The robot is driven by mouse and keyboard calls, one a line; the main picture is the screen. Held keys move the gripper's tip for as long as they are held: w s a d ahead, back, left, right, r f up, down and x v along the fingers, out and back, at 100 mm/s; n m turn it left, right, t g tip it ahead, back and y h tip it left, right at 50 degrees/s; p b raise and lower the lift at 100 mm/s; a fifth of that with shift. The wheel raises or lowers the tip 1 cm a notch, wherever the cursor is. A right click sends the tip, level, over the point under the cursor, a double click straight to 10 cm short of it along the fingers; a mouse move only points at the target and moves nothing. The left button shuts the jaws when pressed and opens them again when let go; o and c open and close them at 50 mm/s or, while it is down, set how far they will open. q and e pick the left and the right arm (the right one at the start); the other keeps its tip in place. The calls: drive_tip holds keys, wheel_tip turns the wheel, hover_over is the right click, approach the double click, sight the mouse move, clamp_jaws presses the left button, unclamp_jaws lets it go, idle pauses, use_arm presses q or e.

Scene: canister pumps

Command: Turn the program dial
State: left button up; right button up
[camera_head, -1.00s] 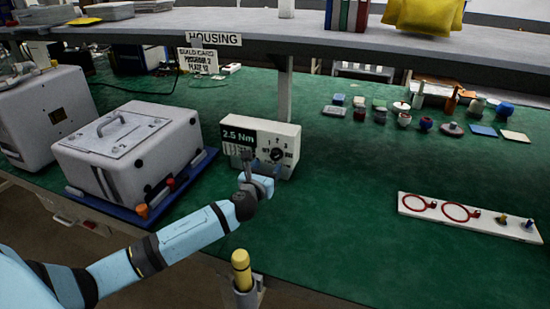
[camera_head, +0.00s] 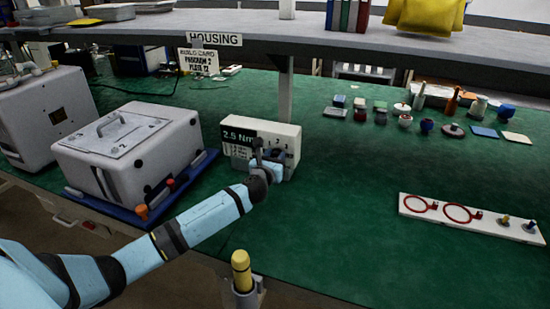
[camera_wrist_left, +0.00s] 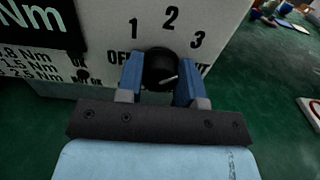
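The program dial (camera_wrist_left: 160,70) is a black round knob with a light pointer mark on the front of a white control box (camera_head: 236,149). Labels 1, 2, 3 and OFF surround it; the pointer is toward the lower right in the left wrist view. My left gripper (camera_head: 270,163) is at the box front and hides the dial in the head view. In the left wrist view its blue fingers (camera_wrist_left: 160,78) stand on either side of the dial, with the left finger very close to it; I cannot tell whether both touch. My right gripper is not in view.
A build card (camera_head: 198,62) stands behind the box, naming program 2. A grey housing (camera_head: 130,150) on a blue tray is to the left. A yellow-topped post (camera_head: 241,270) stands at the table's front edge. A white strip with red rings (camera_head: 470,229) lies right. Green table between is clear.

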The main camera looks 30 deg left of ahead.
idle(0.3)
use_arm(q)
drive_tip(key=n+p, duration=0.1)
drive_tip(key=n, duration=0.8)
drive_tip(key=n+p, duration=0.2)
drive_tip(key=n, duration=0.8)
drive_tip(key=n+p, duration=0.2)
drive_tip(key=n, duration=0.7)
drive_tip(key=shift+a+f+n, duration=0.1)
drive_tip(key=shift+f+n, duration=0.2)
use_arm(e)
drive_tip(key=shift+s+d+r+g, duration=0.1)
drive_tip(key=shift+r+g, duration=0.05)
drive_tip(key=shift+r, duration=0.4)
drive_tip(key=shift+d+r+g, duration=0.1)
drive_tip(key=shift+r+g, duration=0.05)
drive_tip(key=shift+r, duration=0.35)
